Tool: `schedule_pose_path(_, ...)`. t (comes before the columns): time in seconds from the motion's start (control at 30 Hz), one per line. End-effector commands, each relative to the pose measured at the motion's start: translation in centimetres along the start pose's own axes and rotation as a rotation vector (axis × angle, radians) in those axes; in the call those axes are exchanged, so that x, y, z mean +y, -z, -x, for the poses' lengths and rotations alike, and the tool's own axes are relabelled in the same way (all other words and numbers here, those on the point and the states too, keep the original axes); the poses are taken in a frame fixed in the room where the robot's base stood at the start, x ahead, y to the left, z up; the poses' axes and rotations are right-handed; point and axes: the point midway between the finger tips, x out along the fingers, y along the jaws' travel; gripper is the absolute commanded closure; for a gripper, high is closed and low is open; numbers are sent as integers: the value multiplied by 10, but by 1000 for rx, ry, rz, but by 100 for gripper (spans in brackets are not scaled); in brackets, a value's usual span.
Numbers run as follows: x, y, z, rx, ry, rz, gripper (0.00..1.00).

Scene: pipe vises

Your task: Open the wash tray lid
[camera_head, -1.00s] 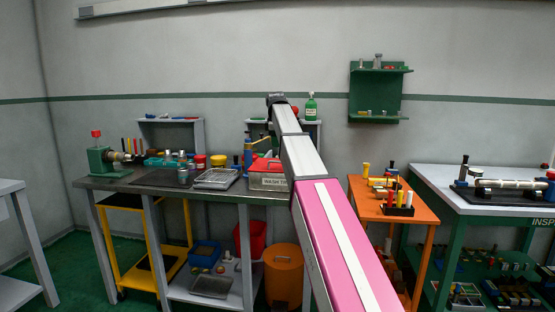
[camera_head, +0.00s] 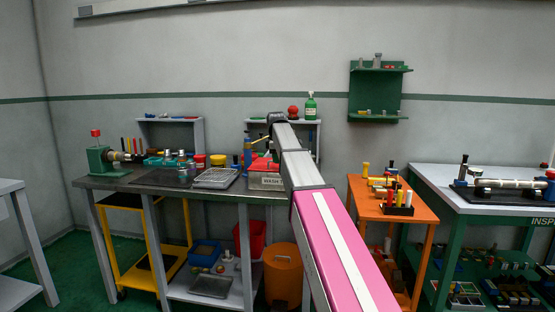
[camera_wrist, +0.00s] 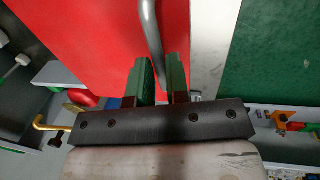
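The wash tray (camera_head: 266,181) stands at the right end of the grey bench, its label partly covered by my arm. Its red lid (camera_head: 262,164) looks closed. In the wrist view the lid (camera_wrist: 90,40) fills the upper left, with a bent grey bar handle (camera_wrist: 151,35) across it. My gripper (camera_wrist: 158,60) is over the lid, its two green-padded fingers apart, with the handle's lower end between them. I cannot tell whether either finger touches it. In the head view my arm hides most of the gripper.
A metal tray (camera_head: 216,178) and several jars and tools are left of the wash tray. A small shelf with a green bottle (camera_head: 311,106) and a red ball (camera_head: 293,112) stands behind. An orange table (camera_head: 385,211) is to the right.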

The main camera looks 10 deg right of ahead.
Motion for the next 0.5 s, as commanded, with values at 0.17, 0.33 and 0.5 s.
schedule_pose_path(0.17, 0, 0, 0, 0, 0, 0, 100)
schedule_pose_path(0.33, 8, 0, -1, 0, 0, 0, 100)
schedule_pose_path(0.5, 37, 2, -6, 0, 0, -1, 100)
